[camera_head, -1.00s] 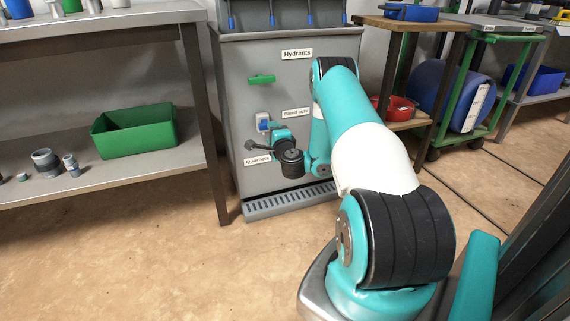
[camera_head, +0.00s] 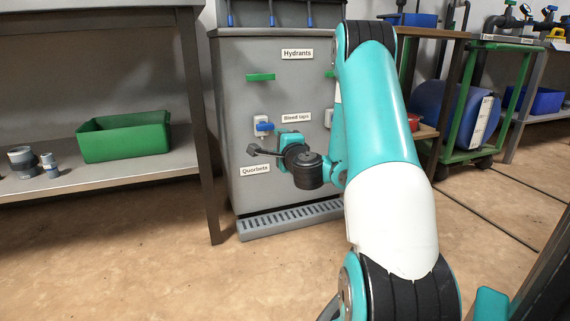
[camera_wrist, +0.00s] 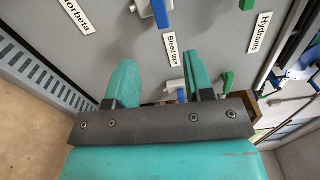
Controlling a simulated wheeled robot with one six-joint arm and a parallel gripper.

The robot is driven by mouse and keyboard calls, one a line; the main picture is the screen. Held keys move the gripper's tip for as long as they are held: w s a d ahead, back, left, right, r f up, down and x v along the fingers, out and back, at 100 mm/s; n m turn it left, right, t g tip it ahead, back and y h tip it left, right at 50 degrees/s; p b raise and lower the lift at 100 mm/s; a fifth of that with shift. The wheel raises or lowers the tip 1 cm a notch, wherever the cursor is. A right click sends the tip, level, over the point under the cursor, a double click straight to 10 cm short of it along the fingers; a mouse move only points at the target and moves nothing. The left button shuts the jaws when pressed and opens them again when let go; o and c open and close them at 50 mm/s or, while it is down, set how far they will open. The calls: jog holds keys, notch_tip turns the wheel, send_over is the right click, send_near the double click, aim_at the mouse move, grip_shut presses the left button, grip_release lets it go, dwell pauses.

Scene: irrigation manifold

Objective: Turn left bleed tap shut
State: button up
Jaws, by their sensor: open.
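The left bleed tap (camera_head: 264,126) is a pale plate with a blue handle on the grey cabinet front, left of the "Bleed taps" label. Its handle lies about level in the head view. In the wrist view, which is turned sideways, the left bleed tap (camera_wrist: 161,12) is at the top edge, partly cut off. My gripper (camera_wrist: 160,60) is open and empty, its teal fingers apart and facing the cabinet. The left tap is beyond the fingertips, not between them. In the head view my gripper (camera_head: 288,136) is just right of and below the left tap, partly hidden by my wrist.
The right bleed tap (camera_head: 328,118) is partly hidden by my arm; in the wrist view its blue handle (camera_wrist: 182,95) is beside a finger. A green hydrant handle (camera_head: 260,77) sits above the left tap. A drain grate (camera_head: 292,218) juts out below. A shelf with a green bin (camera_head: 125,138) stands left.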

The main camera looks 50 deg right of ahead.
jog(key=shift+b+v, duration=0.9)
jog(key=shift+v, duration=0.65)
